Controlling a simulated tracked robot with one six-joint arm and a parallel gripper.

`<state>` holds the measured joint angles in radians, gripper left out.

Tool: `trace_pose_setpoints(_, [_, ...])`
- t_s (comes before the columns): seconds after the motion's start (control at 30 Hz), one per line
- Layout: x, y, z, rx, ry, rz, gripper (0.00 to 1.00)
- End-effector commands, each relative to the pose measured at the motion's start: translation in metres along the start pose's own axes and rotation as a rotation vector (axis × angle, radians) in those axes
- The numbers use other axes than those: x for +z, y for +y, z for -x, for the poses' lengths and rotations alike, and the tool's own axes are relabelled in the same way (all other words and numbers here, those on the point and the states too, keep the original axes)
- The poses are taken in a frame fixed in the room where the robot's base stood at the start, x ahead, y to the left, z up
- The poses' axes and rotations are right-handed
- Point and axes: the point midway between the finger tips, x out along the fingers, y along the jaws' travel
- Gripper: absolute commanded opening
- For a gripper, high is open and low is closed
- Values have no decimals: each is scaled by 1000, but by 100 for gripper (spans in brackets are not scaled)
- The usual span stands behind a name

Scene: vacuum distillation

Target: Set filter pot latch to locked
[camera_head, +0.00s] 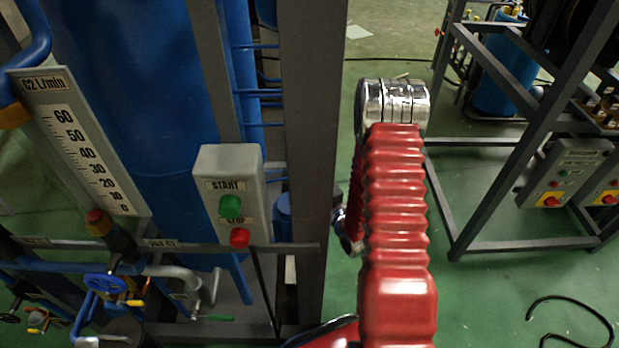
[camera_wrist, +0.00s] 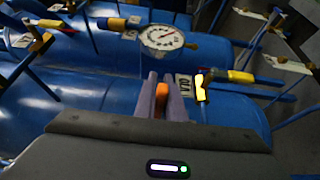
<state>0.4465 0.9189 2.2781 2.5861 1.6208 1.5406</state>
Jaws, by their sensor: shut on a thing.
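My gripper (camera_wrist: 162,96) shows in the wrist view, with its two grey fingers close together. It is shut on a small orange handle (camera_wrist: 161,91), whose top shows between the fingers. This handle looks like the filter pot latch, but its lower part is hidden and I cannot read its locked or unlocked position. A blue vessel (camera_wrist: 107,97) lies behind and around the fingers. In the head view my red arm hides the gripper, and I cannot make out the latch there.
A round gauge (camera_wrist: 162,38) stands just beyond the fingers. A yellow-handled valve (camera_wrist: 201,87) with a white tag is close on the right. In the head view, a grey START/STOP box (camera_head: 231,194) and a steel post (camera_head: 311,130) stand left of my arm.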

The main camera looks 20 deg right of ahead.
Motion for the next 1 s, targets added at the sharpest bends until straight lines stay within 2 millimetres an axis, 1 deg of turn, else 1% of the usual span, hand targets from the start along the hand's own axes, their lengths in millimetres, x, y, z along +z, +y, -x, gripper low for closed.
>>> trace_pose_setpoints(0.03, [-3,-6,2,-17,4,-7,11])
trace_pose_setpoints(0.27, [-2,-4,1,-10,4,-4,28])
trace_pose_setpoints(0.5, [-1,-2,1,-6,3,-2,28])
trace_pose_setpoints(0.63, [-1,-2,5,-6,3,-2,28])
trace_pose_setpoints(0.77, [0,-2,16,-6,1,-2,28])
trace_pose_setpoints(0.87, [0,-2,30,-7,1,-4,28])
trace_pose_setpoints(1.0, [0,-3,54,-8,-1,-4,28])
